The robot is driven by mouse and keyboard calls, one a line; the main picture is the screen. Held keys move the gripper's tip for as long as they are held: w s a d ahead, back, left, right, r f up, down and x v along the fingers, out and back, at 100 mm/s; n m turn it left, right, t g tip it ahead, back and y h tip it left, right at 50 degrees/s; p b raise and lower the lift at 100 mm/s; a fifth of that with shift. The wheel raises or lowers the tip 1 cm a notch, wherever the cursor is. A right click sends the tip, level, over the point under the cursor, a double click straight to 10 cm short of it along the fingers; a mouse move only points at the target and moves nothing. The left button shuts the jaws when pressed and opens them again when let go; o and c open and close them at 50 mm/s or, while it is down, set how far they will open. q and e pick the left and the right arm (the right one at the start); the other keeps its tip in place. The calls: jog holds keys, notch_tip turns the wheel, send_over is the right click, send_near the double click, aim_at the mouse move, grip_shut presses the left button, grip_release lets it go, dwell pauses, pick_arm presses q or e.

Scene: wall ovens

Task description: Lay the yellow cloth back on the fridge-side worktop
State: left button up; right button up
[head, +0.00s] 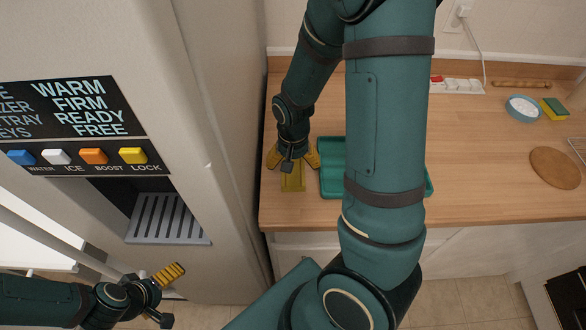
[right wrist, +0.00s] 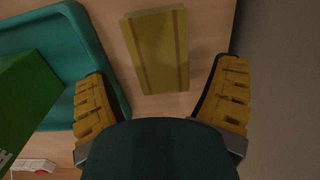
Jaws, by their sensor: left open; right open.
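The yellow cloth (head: 292,184) lies flat on the wooden worktop (head: 460,208), near its left end beside the fridge. In the right wrist view the cloth (right wrist: 158,50) is a folded rectangle with darker stripes, on bare wood. My right gripper (head: 293,160) is open just above or behind the cloth, its yellow fingers spread and nothing between them. In the right wrist view the cloth lies ahead of the open fingers (right wrist: 163,76), apart from both. My left gripper (head: 166,296) is open and empty, low in front of the fridge.
A teal tray (head: 333,187) stands right of the cloth, partly behind my arm; a green box (right wrist: 30,98) is in it or above it. The fridge (head: 222,210) borders the left. A bowl (head: 522,108), sponge (head: 555,108) and round board (head: 555,167) sit farther right.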

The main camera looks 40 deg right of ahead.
notch_tip(320, 180, up, 7)
jog(key=p, duration=0.1)
jog(key=shift+r, duration=0.2)
dwell(0.5)
